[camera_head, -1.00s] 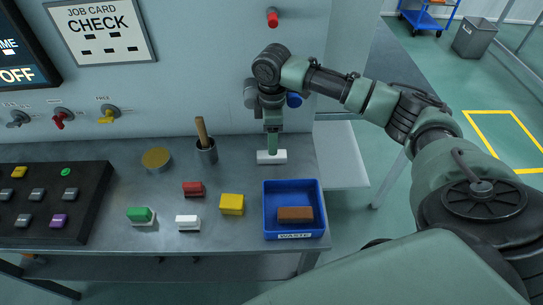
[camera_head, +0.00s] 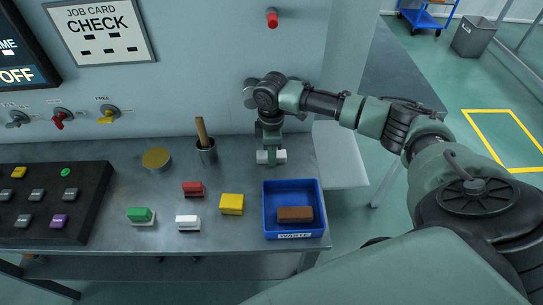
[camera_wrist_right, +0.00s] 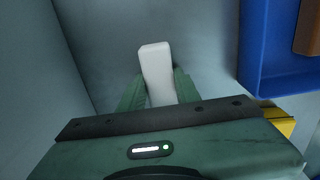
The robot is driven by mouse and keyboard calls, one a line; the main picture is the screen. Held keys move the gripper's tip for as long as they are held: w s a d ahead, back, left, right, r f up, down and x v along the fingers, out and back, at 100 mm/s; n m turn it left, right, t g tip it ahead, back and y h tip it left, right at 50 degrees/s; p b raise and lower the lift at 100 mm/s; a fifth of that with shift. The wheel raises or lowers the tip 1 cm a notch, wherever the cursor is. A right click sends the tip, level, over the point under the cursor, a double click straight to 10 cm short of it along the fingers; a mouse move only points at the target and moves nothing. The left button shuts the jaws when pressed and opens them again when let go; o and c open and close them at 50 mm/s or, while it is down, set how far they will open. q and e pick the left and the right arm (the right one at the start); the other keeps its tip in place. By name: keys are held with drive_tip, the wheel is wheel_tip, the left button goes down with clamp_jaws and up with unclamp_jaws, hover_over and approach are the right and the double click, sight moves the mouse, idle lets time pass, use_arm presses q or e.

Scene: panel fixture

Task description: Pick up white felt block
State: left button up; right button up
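The white felt block (camera_head: 281,156) is at the back right of the metal bench, to the right of the round cup. My right gripper (camera_head: 270,157) reaches down over its middle, with a green finger across its near side. In the right wrist view the white block (camera_wrist_right: 157,72) stands out between the two green fingers (camera_wrist_right: 159,88), which lie against its two sides with no clear gap. I cannot tell whether it is clear of the bench. My left gripper is not in view.
A blue waste bin (camera_head: 268,216) holding a brown block (camera_head: 295,214) is just in front. A yellow block (camera_head: 231,204), red block (camera_head: 193,189), green block (camera_head: 139,214) and another white block (camera_head: 187,221) lie left. A cup (camera_head: 206,153) with a handle stands nearby.

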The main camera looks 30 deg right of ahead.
clamp_jaws()
drive_tip(key=shift+r, duration=0.1)
